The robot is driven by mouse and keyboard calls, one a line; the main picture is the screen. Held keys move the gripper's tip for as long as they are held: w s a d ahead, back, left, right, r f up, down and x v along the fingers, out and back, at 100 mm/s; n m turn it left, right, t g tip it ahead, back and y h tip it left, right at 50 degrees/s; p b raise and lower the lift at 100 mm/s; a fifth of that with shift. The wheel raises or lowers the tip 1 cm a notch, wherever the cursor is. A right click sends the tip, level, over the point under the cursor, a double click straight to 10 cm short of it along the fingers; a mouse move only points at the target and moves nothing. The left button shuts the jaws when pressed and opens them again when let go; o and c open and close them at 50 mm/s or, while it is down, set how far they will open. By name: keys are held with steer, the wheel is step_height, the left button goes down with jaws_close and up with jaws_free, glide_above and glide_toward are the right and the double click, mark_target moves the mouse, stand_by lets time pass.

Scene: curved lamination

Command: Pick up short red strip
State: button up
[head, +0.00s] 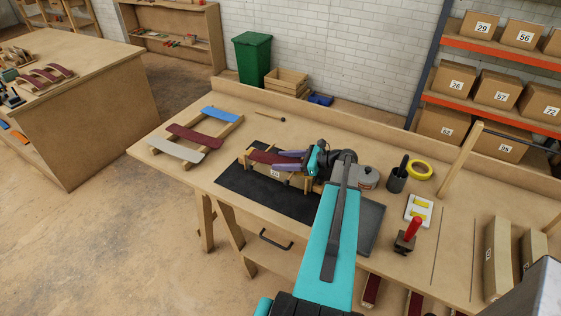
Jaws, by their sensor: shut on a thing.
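My gripper (277,160) is over the bench, its purple fingers pointing left and shut on a short dark red strip (259,156). The strip extends left past the fingertips; its right part is hidden between the fingers. It is at a wooden form (306,185) with a small numbered label, on the black mat (240,184). I cannot tell whether the strip touches the form. Another, longer red strip (195,137) lies across a wooden rack (234,127) at left, between a blue strip (220,115) and a grey strip (175,150).
My arm covers the middle of the workbench (350,120). Right of it stand a grey machine (367,177), a dark cup (396,184), yellow tape (419,170) and a red-handled tool (411,231). A thin stick (268,117) lies behind the rack. Clear bench lies between rack and mat.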

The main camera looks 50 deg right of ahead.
mark_target(284, 162)
steer(key=shift+r, duration=0.1)
steer(key=shift+r+b, duration=0.45)
steer(key=shift+r, duration=0.15)
steer(key=shift+s+a+r+b, duration=0.1)
steer(key=shift+s+r+b, duration=0.15)
steer(key=shift+r, duration=0.25)
steer(key=shift+s+a+r+b, duration=0.1)
steer(key=shift+r+b, duration=0.25)
steer(key=shift+r, duration=0.15)
steer(key=s+a+b, duration=0.2)
steer(key=s, duration=0.5)
steer(key=s+a+r+b, duration=0.1)
steer(key=s+a, duration=0.2)
steer(key=s, duration=0.4)
steer(key=shift+a+r+b, duration=0.3)
steer(key=shift+a+b, duration=0.05)
steer(key=shift+b, duration=0.05)
